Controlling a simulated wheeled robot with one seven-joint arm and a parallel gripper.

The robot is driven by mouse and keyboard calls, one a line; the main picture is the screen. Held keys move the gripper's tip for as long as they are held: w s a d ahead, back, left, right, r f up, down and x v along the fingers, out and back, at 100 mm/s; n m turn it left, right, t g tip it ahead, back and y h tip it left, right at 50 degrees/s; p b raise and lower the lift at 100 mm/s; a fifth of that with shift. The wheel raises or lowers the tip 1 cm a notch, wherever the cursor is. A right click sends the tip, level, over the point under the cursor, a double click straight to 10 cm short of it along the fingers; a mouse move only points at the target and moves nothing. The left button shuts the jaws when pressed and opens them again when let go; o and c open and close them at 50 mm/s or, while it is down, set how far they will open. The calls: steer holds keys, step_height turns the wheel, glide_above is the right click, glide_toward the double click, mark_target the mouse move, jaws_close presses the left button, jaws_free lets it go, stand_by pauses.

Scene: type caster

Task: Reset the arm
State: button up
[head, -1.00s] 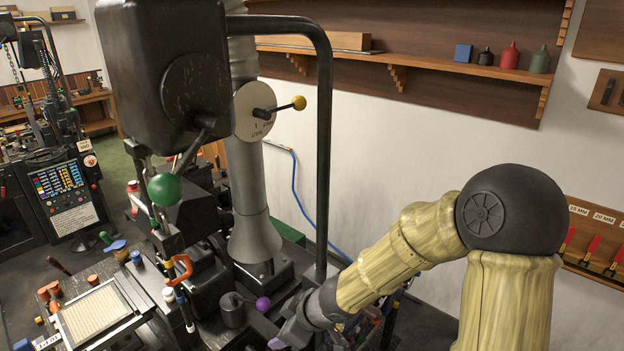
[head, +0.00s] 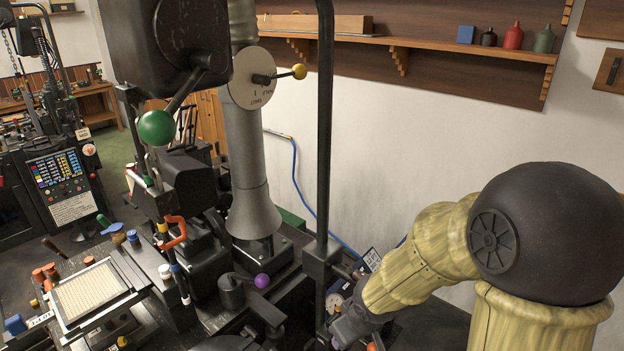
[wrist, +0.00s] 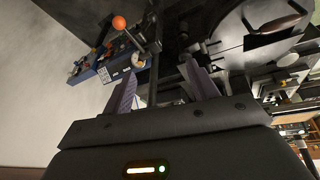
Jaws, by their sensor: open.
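My arm (head: 420,262), with pale wood-like segments and a large dark round joint, fills the right of the head view. Its dark wrist end (head: 352,325) reaches down beside the black upright tube (head: 325,130) of the caster, low in the picture. The fingers cannot be made out in the head view. In the wrist view my gripper (wrist: 160,88) shows two purple-grey fingers spread apart, with nothing held between them. A dark rod passes behind the space between them.
The caster has a green ball lever (head: 157,128), a yellow ball lever (head: 299,71) and a purple knob (head: 262,281). A framed tray (head: 88,291) lies left. A wall shelf (head: 430,53) holds small bottles.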

steer(key=s+d+f+m+g+h+b, duration=0.1)
steer(key=s+d+f+m+b, duration=0.2)
steer(key=s+d+m+b, duration=0.2)
steer(key=shift+s+d+f+m, duration=0.25)
steer(key=shift+s+d+m, duration=0.55)
steer(key=shift+s+d, duration=0.3)
steer(key=shift+s+a, duration=0.15)
steer(key=shift+s, duration=0.05)
steer(key=shift+w, duration=0.15)
steer(key=shift+w, duration=0.1)
